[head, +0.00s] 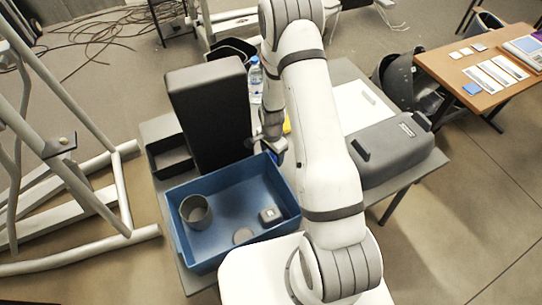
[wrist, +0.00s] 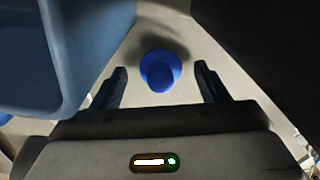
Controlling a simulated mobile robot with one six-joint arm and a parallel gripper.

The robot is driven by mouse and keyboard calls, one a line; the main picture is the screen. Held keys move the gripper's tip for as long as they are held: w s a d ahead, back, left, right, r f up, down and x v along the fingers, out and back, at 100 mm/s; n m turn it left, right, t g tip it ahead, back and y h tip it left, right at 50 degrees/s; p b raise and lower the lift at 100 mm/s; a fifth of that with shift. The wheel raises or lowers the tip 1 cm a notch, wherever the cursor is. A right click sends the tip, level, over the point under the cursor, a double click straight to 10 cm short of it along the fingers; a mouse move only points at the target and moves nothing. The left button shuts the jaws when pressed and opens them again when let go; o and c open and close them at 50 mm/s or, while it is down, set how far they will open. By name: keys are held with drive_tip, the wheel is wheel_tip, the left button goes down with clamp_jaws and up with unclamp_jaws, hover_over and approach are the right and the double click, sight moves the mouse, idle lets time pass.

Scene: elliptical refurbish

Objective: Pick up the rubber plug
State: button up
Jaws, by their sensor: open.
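In the wrist view a blue rounded object (wrist: 160,72), which looks like the rubber plug, stands on a light surface. It lies between and slightly beyond my fingertips, apart from both. My gripper (wrist: 161,78) is open and empty, with one dark finger on each side of the plug. In the head view my gripper (head: 271,148) is low at the back edge of the blue bin, beside the tall dark box. My arm and gripper mostly hide the plug there.
The blue bin (head: 180,238) holds a grey cup (head: 196,211), a small squarish item (head: 269,215) and a flat disc (head: 243,236). The tall dark box (head: 210,115) stands close by. A bottle (head: 255,80) is behind; a grey case (head: 390,150) is right.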

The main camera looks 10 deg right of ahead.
drive_tip(key=shift+f, duration=0.6)
drive_tip(key=shift+c, duration=0.5)
drive_tip(key=c, duration=1)
drive_tip(key=shift+o, duration=0.2)
drive_tip(key=shift+r, duration=0.1)
drive_tip(key=shift+d+r+b, duration=0.1)
drive_tip(key=shift+r+b, duration=0.05)
drive_tip(key=shift+b, duration=0.2)
drive_tip(key=r, duration=0.2)
drive_tip(key=r+b, duration=0.1)
drive_tip(key=r, duration=0.1)
drive_tip(key=r+b, duration=0.1)
drive_tip(key=r, duration=0.1)
drive_tip(key=shift+s+d+r, duration=0.25)
drive_tip(key=shift+s+d, duration=0.1)
drive_tip(key=s+d+b, duration=0.3)
drive_tip(key=s+d, duration=0.8)
drive_tip(key=d, duration=0.4)
drive_tip(key=shift+s+b, duration=0.25)
drive_tip(key=shift+b, duration=0.15)
